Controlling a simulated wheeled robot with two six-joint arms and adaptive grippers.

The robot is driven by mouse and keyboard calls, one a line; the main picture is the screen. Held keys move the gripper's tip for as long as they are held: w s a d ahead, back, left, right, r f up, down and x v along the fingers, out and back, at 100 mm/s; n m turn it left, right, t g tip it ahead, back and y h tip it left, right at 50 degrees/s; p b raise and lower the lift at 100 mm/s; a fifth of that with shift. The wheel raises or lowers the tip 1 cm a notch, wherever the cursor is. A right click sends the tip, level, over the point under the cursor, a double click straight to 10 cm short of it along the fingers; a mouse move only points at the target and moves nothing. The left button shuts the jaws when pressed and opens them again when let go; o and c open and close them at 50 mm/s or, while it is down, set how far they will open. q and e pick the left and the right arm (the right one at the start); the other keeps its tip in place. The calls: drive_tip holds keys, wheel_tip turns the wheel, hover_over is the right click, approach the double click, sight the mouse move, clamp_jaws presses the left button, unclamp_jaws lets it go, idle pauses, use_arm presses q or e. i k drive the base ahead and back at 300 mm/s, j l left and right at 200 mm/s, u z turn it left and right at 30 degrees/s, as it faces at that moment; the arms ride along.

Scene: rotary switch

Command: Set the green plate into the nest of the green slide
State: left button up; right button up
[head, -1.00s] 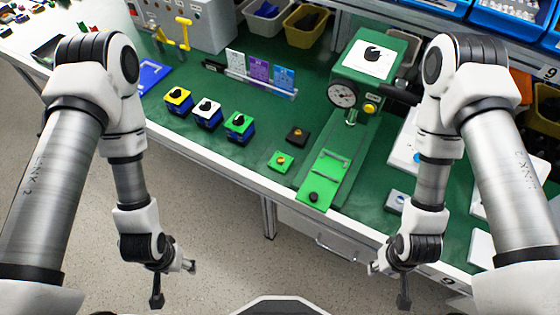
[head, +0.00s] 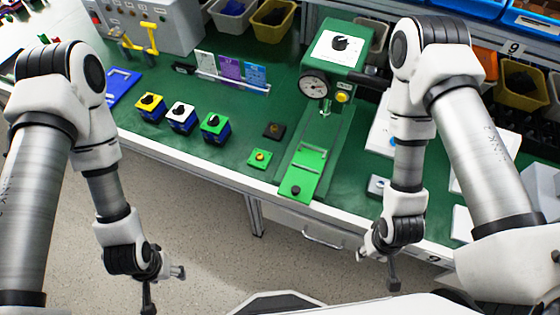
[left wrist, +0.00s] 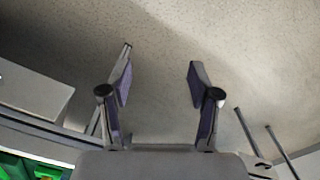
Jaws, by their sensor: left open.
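The green slide (head: 303,170) lies on the bench below the press, with a black knob near its front end and a raised bar farther back. I cannot make out its nest clearly. A small green square plate (head: 260,159) with a yellow centre lies flat on the bench to the left of the slide, apart from it. My left gripper (head: 165,290) hangs over the floor in front of the bench, open and empty; its two fingers (left wrist: 159,95) stand wide apart in the left wrist view. My right gripper (head: 379,268) is low at the bench's front edge, open and empty.
A green press (head: 333,50) with a gauge stands behind the slide. Yellow, white and green switch boxes (head: 181,118) stand in a row to the left. A dark square piece (head: 274,130) lies behind the green plate. A rack holds coloured cards (head: 229,68). White boards lie to the right.

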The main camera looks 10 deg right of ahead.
sight(299, 183)
drive_tip(key=k+j+z, duration=0.1)
drive_tip(key=z, duration=0.35)
drive_tip(key=k+j+z, duration=0.1)
drive_tip(key=j+z, duration=0.15)
drive_tip(key=z, duration=0.25)
drive_tip(key=k+j+z, duration=0.1)
drive_tip(key=z, duration=0.35)
drive_tip(key=k, duration=0.05)
